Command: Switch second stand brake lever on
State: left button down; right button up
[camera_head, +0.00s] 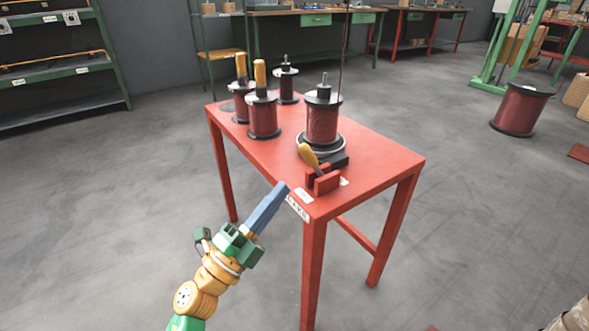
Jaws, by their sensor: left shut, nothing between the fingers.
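A brake lever (308,156) with a yellow-orange handle stands at the near corner of the red stand (375,162). It rises from a red bracket (325,183) and leans up to the left. My left gripper (281,188) is shut and empty, with blue fingers pointing up and right. In the picture it lies just left of and below the bracket, by the stand's near left edge. I cannot tell whether it touches the edge. A dark red coil (322,117) sits on a round base behind the lever. My right gripper is not in view.
More coils (263,116) stand at the stand's far left, two with yellow tops. A large spool (521,107) stands on the floor at right. Green shelving (60,60) is at the left, and workbenches (300,12) line the back. The grey floor around the stand is mostly clear.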

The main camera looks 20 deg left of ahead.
aim_at(305, 160)
pick_arm(q)
jog(key=shift+x, duration=2.75)
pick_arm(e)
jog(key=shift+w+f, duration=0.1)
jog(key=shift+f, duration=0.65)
pick_arm(q)
jog(key=shift+p, duration=0.3)
